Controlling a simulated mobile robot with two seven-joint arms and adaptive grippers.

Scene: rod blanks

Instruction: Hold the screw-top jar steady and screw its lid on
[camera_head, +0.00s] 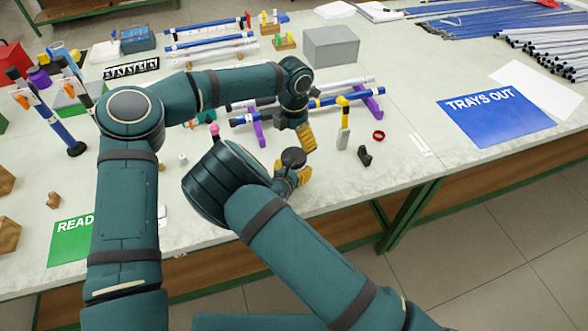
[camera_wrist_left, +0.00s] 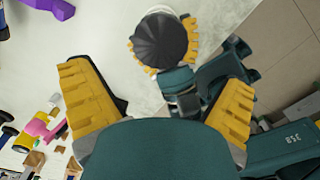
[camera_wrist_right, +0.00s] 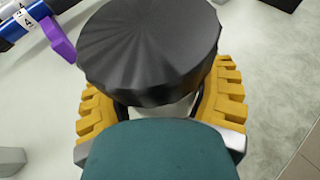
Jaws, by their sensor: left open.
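The black ribbed lid (camera_head: 293,157) sits on top of the screw-top jar, and it also shows in the left wrist view (camera_wrist_left: 160,40) and large in the right wrist view (camera_wrist_right: 150,45). Only a pale strip of the jar (camera_wrist_right: 168,109) shows below the lid. I cannot tell how tightly the lid is seated. My right gripper (camera_head: 292,180) is shut on the jar, with a yellow finger on each side under the lid. My left gripper (camera_head: 306,138) is open and empty, apart from the lid and just beyond it in the head view.
A grey block with a yellow top (camera_head: 343,125), a small black block (camera_head: 365,155) and a red ring (camera_head: 379,135) stand right of the grippers. Rods on purple stands (camera_head: 371,103) lie behind. A blue sign (camera_head: 490,115) lies farther right. The table's front edge is close.

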